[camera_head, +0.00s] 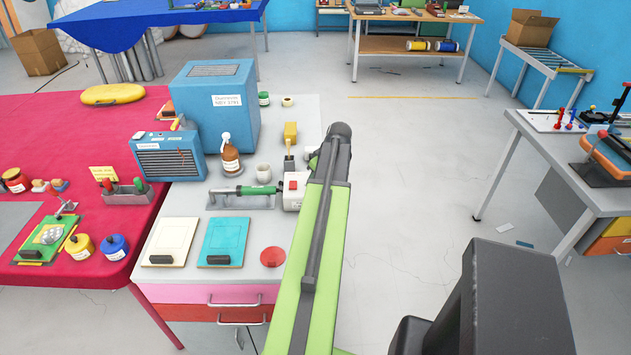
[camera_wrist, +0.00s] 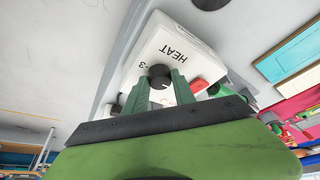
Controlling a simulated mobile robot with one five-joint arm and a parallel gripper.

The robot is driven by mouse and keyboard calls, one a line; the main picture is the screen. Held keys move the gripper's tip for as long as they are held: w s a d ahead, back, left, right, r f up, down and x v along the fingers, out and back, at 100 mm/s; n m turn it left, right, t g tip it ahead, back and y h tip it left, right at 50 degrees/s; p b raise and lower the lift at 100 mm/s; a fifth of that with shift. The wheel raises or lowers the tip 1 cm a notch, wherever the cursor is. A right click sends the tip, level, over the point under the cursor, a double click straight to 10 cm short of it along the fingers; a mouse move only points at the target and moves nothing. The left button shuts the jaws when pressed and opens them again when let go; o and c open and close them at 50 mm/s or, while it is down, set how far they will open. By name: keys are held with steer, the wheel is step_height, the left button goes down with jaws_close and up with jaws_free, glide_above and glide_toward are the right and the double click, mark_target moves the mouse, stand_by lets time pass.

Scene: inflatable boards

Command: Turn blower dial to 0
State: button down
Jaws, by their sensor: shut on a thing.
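The white blower box (camera_head: 293,201) stands on the grey bench, partly behind my arm in the head view. It also shows in the wrist view (camera_wrist: 166,42), with the word HEAT and part of a "-3" marking on its face. The round black dial (camera_wrist: 158,72) is on that face. My gripper (camera_wrist: 160,82) has its two green fingers on either side of the dial, shut on it. The dial's setting cannot be read. In the head view my gripper is hidden by my arm. A red switch (camera_wrist: 199,86) shows beside the right finger.
A green-handled tool (camera_head: 257,190) lies in a holder left of the box. A brown bottle (camera_head: 230,160), a pale cup (camera_head: 263,171) and a blue machine (camera_head: 213,105) stand behind it. Cream and teal boards (camera_head: 222,241) lie in front.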

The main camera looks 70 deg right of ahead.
steer(key=shift+s+d, duration=0.1)
steer(key=shift+s, duration=0.05)
steer(key=c, duration=1.1)
jaws_free()
steer(key=shift+o, duration=0.2)
steer(key=p+v, duration=1.6)
steer(key=v, duration=0.1)
steer(key=shift+r, duration=0.15)
